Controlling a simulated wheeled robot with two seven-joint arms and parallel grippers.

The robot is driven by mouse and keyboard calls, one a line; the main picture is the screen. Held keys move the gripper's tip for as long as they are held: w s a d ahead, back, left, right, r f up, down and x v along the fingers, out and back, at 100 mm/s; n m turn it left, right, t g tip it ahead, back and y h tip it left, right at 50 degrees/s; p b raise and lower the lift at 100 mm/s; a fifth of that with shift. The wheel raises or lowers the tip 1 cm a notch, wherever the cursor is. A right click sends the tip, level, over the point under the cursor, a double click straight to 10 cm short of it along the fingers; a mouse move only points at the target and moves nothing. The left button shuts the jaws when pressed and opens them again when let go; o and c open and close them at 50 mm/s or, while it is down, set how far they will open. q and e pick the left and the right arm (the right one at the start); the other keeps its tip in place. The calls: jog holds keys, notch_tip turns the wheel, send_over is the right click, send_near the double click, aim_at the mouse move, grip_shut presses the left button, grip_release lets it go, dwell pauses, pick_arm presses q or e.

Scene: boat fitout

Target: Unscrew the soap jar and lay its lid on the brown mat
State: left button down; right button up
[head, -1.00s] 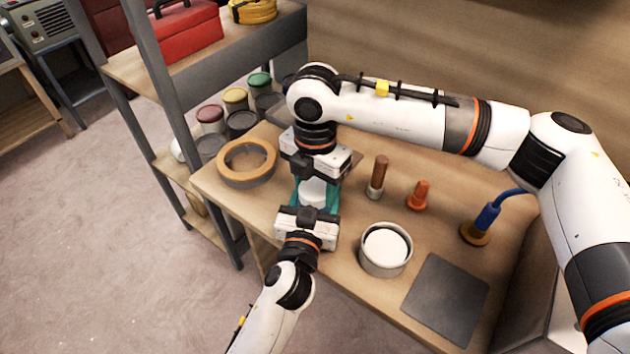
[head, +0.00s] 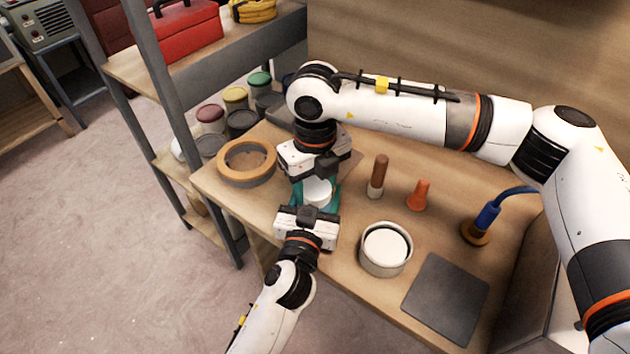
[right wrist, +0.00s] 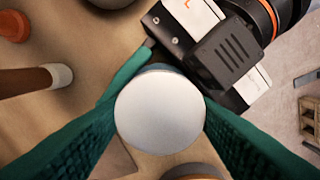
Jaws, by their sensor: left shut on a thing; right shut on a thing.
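The soap jar's round white lid (head: 318,191) shows between my two grippers at the left part of the bench; it fills the middle of the right wrist view (right wrist: 160,112). My right gripper (head: 316,184) reaches down from above, shut with a teal finger on either side of the lid. My left gripper (head: 317,204) comes from the front, shut on the jar body, which the fingers and lid mostly hide. I cannot tell whether the lid is loose. The brown mat (head: 351,161) lies behind, mostly hidden by my right gripper.
A tan ring (head: 246,163) lies to the left. To the right stand a brown-handled tool (head: 378,177), an orange cone-shaped piece (head: 418,195), a white-filled tin (head: 385,249) and a blue tool (head: 487,217). A dark grey mat (head: 446,298) lies at the front right.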

jog(key=o, duration=1.1)
jog(key=shift+c, duration=0.2)
jog(key=shift+r, duration=2.25)
jog(key=shift+c, duration=0.4)
jog(key=r+m, duration=0.1)
jog(key=m, duration=0.3)
jog(key=shift+r, duration=0.4)
jog(key=m, duration=0.1)
jog(key=r+m, duration=0.1)
jog(key=m, duration=0.2)
jog(key=shift+r+m, duration=0.25)
jog(key=shift+m, duration=0.15)
jog(key=shift+f, duration=0.1)
notch_tip(320, 180, down, 8)
jog(key=shift+r, duration=0.15)
